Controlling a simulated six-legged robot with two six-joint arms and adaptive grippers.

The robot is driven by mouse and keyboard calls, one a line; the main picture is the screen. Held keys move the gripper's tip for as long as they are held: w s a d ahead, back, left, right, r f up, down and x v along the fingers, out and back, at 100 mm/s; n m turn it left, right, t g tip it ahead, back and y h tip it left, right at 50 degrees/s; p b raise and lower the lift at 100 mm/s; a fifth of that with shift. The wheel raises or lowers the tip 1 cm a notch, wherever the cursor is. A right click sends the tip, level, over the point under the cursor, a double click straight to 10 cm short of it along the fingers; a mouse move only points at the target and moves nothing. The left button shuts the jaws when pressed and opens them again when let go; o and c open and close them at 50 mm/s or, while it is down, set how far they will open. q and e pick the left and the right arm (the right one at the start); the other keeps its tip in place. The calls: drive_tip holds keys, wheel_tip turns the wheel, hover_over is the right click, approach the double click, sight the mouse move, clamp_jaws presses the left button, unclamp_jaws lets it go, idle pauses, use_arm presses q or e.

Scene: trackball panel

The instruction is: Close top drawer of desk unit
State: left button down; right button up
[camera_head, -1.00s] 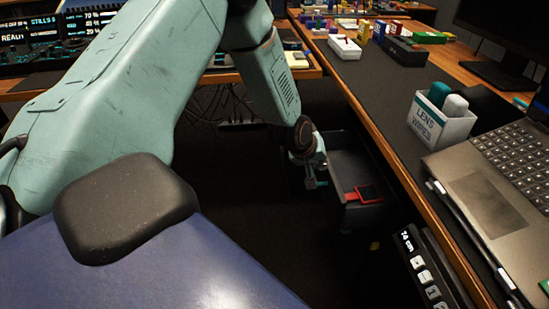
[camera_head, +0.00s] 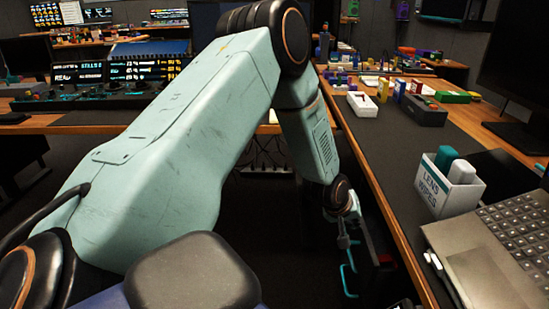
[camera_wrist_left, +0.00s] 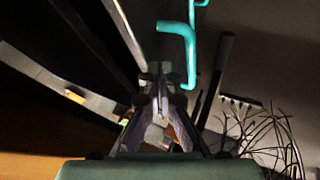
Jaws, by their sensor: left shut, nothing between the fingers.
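The desk unit's top drawer (camera_head: 374,272) is a dark box under the right-hand desk, with a small red item (camera_head: 385,258) showing at its top. A narrow strip of it stands out from the desk edge; how far it is open is hard to tell. A teal handle (camera_head: 348,281) shows at its front, and teal handles also show in the left wrist view (camera_wrist_left: 191,45). My left gripper (camera_head: 344,242) is shut and empty, beside the drawer front and above the handle. In the left wrist view its fingers (camera_wrist_left: 160,95) are together. My right gripper is out of view.
The right-hand desk (camera_head: 350,130) carries a laptop (camera_head: 500,250), a lens wipes box (camera_head: 447,187) and several small items. Its wooden edge runs close to my left gripper. Cables (camera_wrist_left: 265,140) hang beyond the gripper. The floor left of the drawer is dark and clear.

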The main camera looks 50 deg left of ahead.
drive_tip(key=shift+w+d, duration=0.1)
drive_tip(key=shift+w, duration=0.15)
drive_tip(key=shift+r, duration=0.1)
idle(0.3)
